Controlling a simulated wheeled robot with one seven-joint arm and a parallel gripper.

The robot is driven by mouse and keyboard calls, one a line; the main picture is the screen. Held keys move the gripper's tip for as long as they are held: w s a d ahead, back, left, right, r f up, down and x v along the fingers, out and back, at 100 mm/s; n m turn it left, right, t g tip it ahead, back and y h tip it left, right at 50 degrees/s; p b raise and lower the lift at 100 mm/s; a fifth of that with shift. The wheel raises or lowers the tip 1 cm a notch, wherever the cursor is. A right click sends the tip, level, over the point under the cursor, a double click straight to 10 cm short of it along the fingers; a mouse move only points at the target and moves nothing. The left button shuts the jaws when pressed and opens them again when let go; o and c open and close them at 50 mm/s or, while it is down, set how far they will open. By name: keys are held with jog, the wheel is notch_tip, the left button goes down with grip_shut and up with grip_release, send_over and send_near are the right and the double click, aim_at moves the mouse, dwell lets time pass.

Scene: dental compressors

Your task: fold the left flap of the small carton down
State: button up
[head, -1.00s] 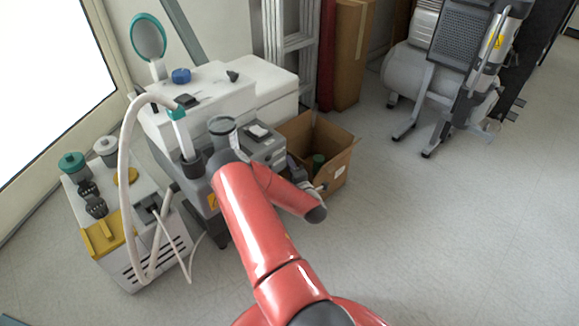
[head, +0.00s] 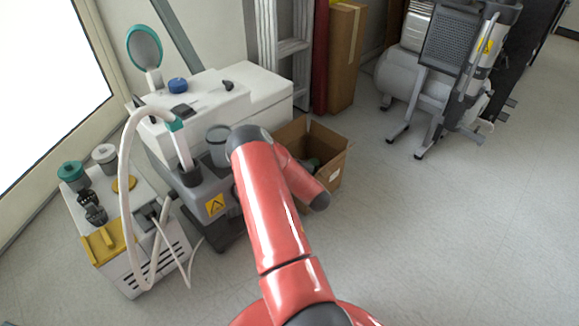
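The small carton (head: 328,181) is an open brown cardboard box on the floor, right of the white and grey dental unit. Its back wall and right side show, and its top is open. A dark green thing (head: 312,164) shows inside it. My red arm crosses in front of the carton's left and front part, so its left flap is hidden. My gripper is hidden behind my arm, so its fingers and any contact with the carton cannot be seen.
The white dental unit (head: 225,95) stands close on the carton's left. A smaller cabinet (head: 150,265) with a hose is at lower left. A tall carton (head: 345,60) and a ladder (head: 290,50) stand behind. A compressor (head: 400,80) is at upper right. The floor (head: 450,230) at right is clear.

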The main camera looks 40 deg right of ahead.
dwell(0.4)
jog(key=o, duration=1)
jog(key=v, duration=0.7)
jog(key=shift+s+p, duration=0.4)
jog(key=shift+a, duration=0.1)
